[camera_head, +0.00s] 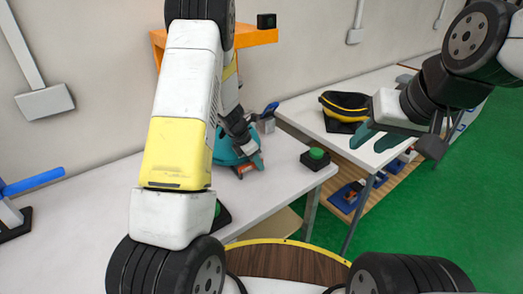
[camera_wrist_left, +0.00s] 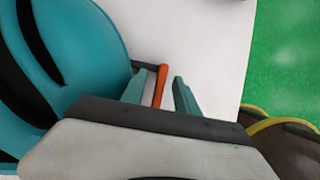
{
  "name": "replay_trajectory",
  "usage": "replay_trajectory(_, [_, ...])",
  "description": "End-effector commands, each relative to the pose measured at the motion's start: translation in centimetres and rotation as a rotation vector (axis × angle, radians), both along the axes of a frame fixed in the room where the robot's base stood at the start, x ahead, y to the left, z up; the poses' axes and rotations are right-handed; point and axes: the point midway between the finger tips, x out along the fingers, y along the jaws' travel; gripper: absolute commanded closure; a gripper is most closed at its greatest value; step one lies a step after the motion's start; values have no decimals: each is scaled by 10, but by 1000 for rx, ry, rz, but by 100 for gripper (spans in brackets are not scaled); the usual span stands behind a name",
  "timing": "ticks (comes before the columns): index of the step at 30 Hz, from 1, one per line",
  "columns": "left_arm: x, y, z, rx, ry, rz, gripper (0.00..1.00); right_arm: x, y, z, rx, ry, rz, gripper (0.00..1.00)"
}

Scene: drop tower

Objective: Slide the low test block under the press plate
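My left gripper (camera_head: 252,153) reaches down over the white table at a rounded teal object (camera_head: 224,150), largely behind my arm. In the left wrist view the teal object (camera_wrist_left: 70,45) fills the left side. There, the fingers of my left gripper (camera_wrist_left: 160,92) stand apart, with a narrow orange-red bar (camera_wrist_left: 159,86) between them and a visible gap to the right finger. I cannot tell whether the left finger touches it. My right gripper (camera_head: 372,135) is open and empty at the second table. I cannot clearly identify the low test block or the press plate; my left arm hides much of the table.
A green button on a black base (camera_head: 315,157) stands near the table's right corner. An orange shelf (camera_head: 250,36) with a black box (camera_head: 266,21) is behind my arm. A blue-handled item (camera_head: 30,182) is far left. A black-yellow object (camera_head: 345,105) sits on the second table.

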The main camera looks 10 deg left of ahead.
Motion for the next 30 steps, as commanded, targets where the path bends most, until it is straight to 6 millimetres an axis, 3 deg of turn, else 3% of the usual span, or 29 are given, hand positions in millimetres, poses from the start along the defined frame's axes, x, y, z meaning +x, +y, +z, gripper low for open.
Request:
replay_trajectory(5, [-2,3,12,0,-3,-2,63,0,0,0,0,0,0,64])
replay_trajectory(16, [-17,20,65,-1,-2,-1,63,0,0,0,0,0,0,64])
replay_trajectory(30, [-20,23,73,0,-3,-5,63,0,0,0,0,0,0,64])
